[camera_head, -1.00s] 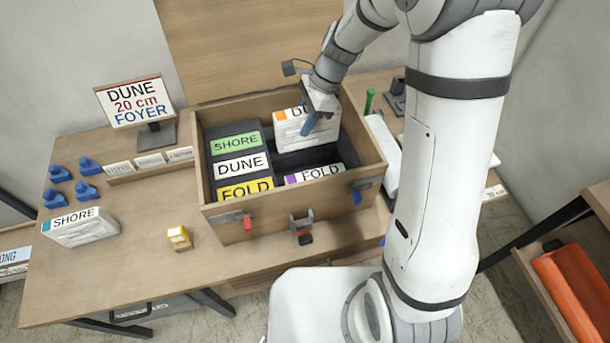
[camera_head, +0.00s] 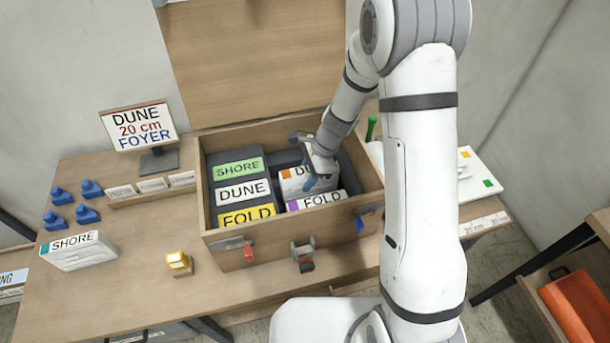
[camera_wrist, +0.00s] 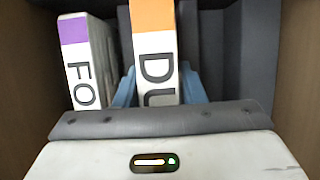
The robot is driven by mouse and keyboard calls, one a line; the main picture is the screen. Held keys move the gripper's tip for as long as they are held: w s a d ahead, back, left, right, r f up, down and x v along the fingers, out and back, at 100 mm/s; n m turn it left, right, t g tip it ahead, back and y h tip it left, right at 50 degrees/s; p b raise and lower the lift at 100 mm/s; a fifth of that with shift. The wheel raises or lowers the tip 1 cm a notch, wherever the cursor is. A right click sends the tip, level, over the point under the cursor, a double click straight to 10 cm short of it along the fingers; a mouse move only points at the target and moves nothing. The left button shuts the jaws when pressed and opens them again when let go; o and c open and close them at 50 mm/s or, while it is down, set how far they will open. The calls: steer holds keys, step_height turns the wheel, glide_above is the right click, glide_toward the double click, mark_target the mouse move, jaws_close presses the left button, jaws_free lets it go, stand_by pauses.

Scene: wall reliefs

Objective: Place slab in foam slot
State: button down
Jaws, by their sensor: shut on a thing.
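My gripper (camera_head: 320,181) is shut on a white slab (camera_head: 297,185) with an orange-cornered label beginning "DU". In the wrist view the slab (camera_wrist: 154,45) stands between my blue fingers. It is down inside the open wooden crate (camera_head: 228,237), in the right-hand part of the dark foam (camera_head: 210,190). A white slab with a purple-cornered "FOLD" label (camera_head: 316,200) stands just in front of it; in the wrist view it (camera_wrist: 77,60) is to the left, with a gap at the top. How deep the held slab sits, and its lower edge, are hidden.
Labels SHORE (camera_head: 237,168), DUNE (camera_head: 243,191) and FOLD (camera_head: 246,215) mark the crate's left side. A sign (camera_head: 139,127) reads "DUNE 20 cm FOYER". Another SHORE slab (camera_head: 78,250), several blue pieces (camera_head: 61,221) and a yellow block (camera_head: 178,262) lie on the table (camera_head: 130,290).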

steer(key=shift+f+b, duration=0.5)
steer(key=shift+f, duration=0.05)
steer(key=c, duration=0.9)
jaws_free()
steer(key=shift+r, duration=0.1)
